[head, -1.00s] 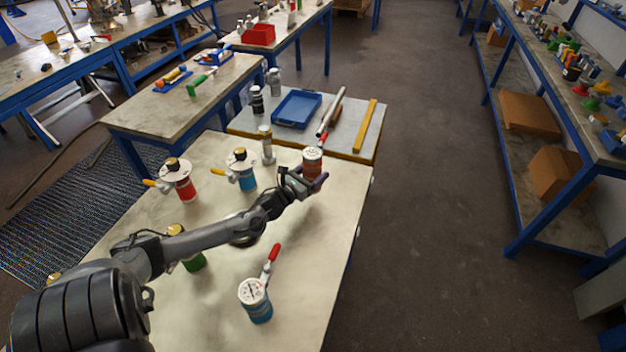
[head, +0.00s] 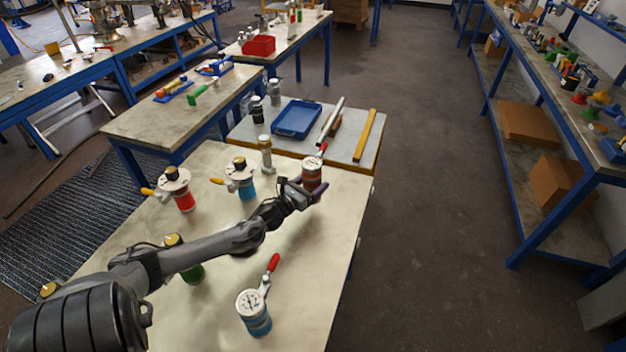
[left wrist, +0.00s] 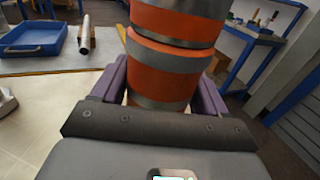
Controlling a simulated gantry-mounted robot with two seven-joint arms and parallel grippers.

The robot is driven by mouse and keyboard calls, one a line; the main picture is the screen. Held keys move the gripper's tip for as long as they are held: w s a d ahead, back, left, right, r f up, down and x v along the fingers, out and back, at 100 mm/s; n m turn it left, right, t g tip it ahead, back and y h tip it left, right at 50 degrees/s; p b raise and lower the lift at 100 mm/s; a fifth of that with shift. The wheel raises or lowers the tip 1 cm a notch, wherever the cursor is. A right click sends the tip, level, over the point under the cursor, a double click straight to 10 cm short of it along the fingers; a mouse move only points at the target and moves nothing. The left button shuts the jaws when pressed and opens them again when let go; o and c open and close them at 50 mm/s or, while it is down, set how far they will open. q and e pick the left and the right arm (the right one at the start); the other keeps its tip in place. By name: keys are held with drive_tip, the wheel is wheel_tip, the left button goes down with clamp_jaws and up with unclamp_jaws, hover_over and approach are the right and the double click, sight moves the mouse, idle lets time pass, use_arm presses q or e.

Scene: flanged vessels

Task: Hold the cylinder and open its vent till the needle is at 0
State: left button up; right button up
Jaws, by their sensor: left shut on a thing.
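An orange-red cylinder (head: 312,174) with grey bands stands near the far right edge of the near table. A white gauge (head: 312,163) and a red vent lever (head: 322,149) are on its top. My left gripper (head: 308,190) is shut on the cylinder's side. In the left wrist view the banded body (left wrist: 172,58) fills the space between the purple fingers of my left gripper (left wrist: 158,95); its top is out of that view. The needle is too small to read. A blue cylinder (head: 256,318) with a similar gauge and red lever stands at the front. My right gripper is not in view.
Behind are a grey-capped bottle (head: 265,152), a blue tray (head: 298,118), a metal tube and a yellow bar (head: 365,136). The table's right strip is bare.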

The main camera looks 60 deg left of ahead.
use_arm(q)
wheel_tip(320, 180, down, 3)
drive_tip(key=shift+d+b, duration=0.1)
drive_tip(key=shift+b, duration=0.4)
drive_tip(key=shift+f+b, duration=0.4)
drive_tip(key=shift+f, duration=0.05)
drive_tip(key=shift+f+b, duration=0.7)
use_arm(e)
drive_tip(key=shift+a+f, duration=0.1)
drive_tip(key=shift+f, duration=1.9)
use_arm(q)
drive_tip(key=shift+f, duration=0.3)
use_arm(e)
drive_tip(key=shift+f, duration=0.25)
use_arm(q)
drive_tip(key=shift+f, duration=0.1)
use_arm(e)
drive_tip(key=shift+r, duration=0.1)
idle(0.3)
